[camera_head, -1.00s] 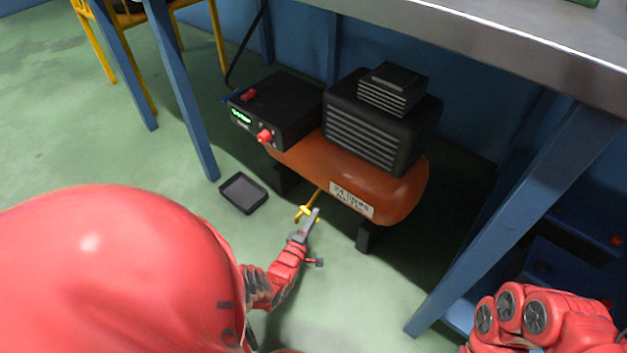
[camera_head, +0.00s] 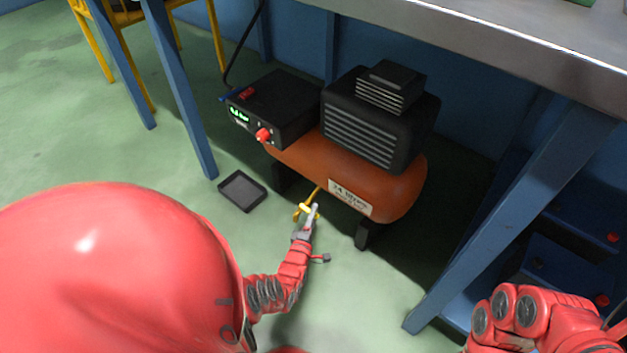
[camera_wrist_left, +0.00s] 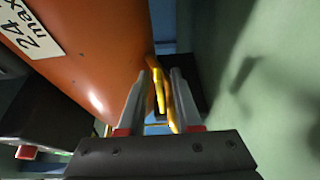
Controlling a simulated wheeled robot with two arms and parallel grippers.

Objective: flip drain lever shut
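The yellow drain lever (camera_head: 302,211) sits under the near side of the orange compressor tank (camera_head: 395,195), at the end of a thin yellow pipe. My left gripper (camera_head: 312,210) is at the lever, low over the floor. In the left wrist view the two fingers of my left gripper (camera_wrist_left: 161,78) stand apart. The yellow lever (camera_wrist_left: 158,90) shows in the gap between them, close to the left finger. I cannot tell whether they touch. My right arm shows at the lower right; its gripper is out of view.
A black box (camera_head: 285,108) with a red knob and a black motor block (camera_head: 365,130) sit on the tank. A shallow black tray (camera_head: 242,191) lies on the green floor to the left. Blue bench legs (camera_head: 180,90) stand on both sides under the metal bench top (camera_head: 500,40).

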